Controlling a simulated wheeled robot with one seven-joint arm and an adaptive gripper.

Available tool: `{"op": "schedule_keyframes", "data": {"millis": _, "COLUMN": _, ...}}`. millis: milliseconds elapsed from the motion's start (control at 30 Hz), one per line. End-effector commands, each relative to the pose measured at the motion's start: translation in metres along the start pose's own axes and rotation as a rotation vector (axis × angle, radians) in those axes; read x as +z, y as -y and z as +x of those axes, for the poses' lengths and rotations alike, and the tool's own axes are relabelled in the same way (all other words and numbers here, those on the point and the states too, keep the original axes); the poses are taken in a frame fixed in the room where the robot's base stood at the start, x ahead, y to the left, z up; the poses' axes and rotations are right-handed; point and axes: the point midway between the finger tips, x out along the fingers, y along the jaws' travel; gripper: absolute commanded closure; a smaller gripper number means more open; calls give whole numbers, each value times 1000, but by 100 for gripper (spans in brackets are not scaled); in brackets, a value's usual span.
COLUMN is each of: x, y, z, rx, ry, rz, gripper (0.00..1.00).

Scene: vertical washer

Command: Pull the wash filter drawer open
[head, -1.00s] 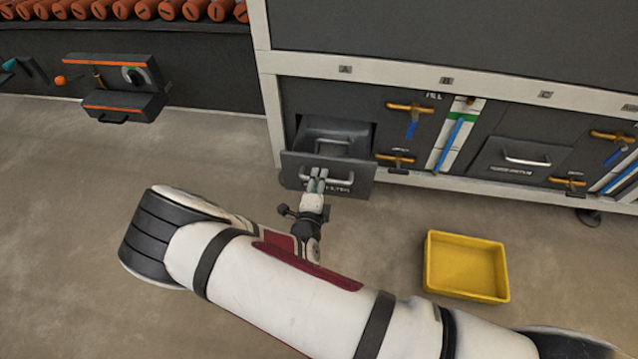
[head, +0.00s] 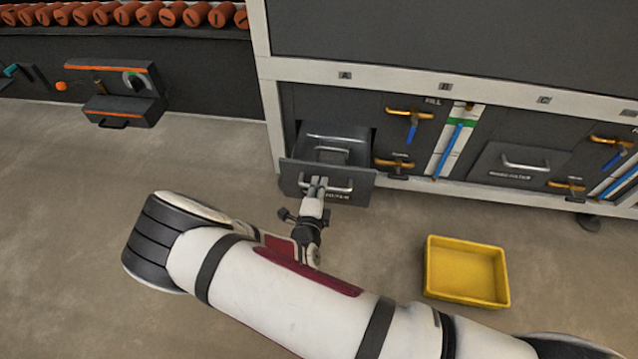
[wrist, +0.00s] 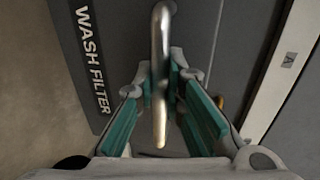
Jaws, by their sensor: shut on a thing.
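The wash filter drawer (head: 290,178) is a dark grey front with a silver bar handle, pulled out from the washer below label A. Its lettering "WASH FILTER" shows in the wrist view (wrist: 90,60). My gripper (head: 319,183) is at the drawer front, with its fingers shut on the handle (head: 343,190). In the wrist view, my gripper's green-padded fingers (wrist: 160,88) stand on both sides of the silver handle (wrist: 160,40). Behind the front, a dark inner lid (head: 336,138) with its own small handle shows in the opening.
A second filter drawer (head: 500,172) is closed at the right. Orange-handled valves (head: 410,112) and a blue-marked gauge strip (head: 455,140) lie between them. A yellow bin (head: 466,296) stands on the floor at the right. The floor left of the drawer is clear.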

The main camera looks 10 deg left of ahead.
Motion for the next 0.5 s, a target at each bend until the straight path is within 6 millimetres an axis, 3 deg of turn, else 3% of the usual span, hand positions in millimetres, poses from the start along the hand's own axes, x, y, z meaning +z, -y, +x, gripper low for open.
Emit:
{"op": "schedule_keyframes", "data": {"millis": 167, "x": 1, "y": -2, "z": -15, "rx": 4, "ry": 2, "rz": -1, "gripper": 100}}
{"op": "schedule_keyframes", "data": {"millis": 433, "x": 0, "y": -4, "z": -16, "rx": 3, "ry": 1, "rz": -1, "gripper": 100}}
{"op": "schedule_keyframes", "data": {"millis": 500, "x": 0, "y": -4, "z": -15, "rx": 3, "ry": 1, "rz": -1, "gripper": 78}}
